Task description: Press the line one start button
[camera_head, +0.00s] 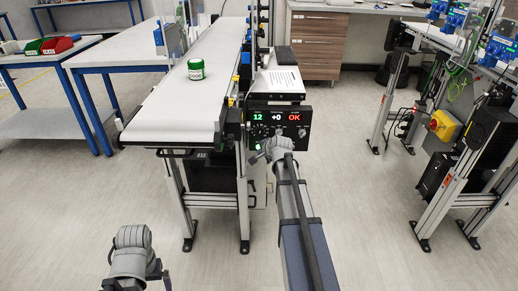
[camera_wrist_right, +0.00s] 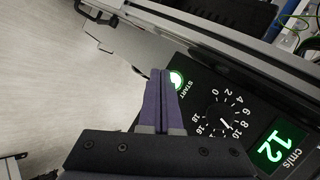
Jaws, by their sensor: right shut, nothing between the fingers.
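The black control box (camera_head: 299,112) is mounted at the near end of the belt conveyor and shows "12", "+0" and "OK". In the right wrist view, the round START button (camera_wrist_right: 177,80) glows green-white beside the speed dial (camera_wrist_right: 224,118). In the head view, my right gripper (camera_head: 263,150) is at the box's lower left. My left arm shows at the lower left, without its fingers.
A white jar with a green lid (camera_head: 196,69) stands on the white belt (camera_head: 180,101). A paper sheet (camera_head: 282,79) lies above the box. Blue-legged tables (camera_head: 117,50) stand at left, and another machine frame (camera_head: 470,165) at right. The floor between is clear.

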